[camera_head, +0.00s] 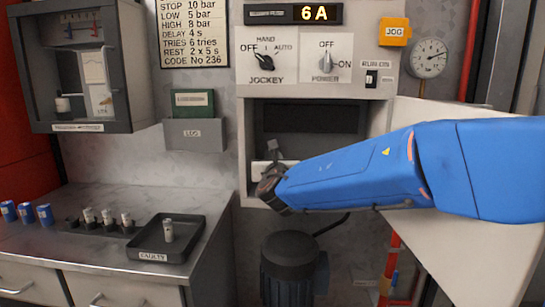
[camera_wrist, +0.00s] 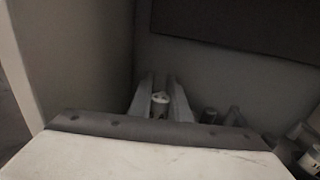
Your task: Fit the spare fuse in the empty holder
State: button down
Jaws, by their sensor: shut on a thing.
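In the wrist view, dark upright clip-like parts (camera_wrist: 222,116) stand right of the held fuse, and a white cylinder (camera_wrist: 310,160) lies at the right edge. I cannot tell which position is the empty holder, nor whether the held fuse touches anything.
A pale slab with a dark edge (camera_wrist: 160,134) fills the lower wrist view. Left on the counter are a FAULTY tray (camera_head: 190,248) holding one fuse (camera_head: 168,230), several fuses in a dark rack (camera_head: 95,222), and blue cylinders (camera_head: 26,212). A dark motor (camera_head: 290,265) stands below the recess.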

jog(key=shift+f, duration=1.85)
jog(key=shift+s, duration=0.1)
jog(key=c, duration=1.6)
grip_release()
jog(key=s+r, duration=0.1)
jog(key=s, duration=0.4)
jog(key=s+d+r, duration=0.1)
jog(key=s, duration=0.5)
jog(key=s+d, duration=0.1)
jog(key=s, duration=0.5)
jog(key=shift+s+r, duration=0.2)
jog(key=shift+r, duration=0.2)
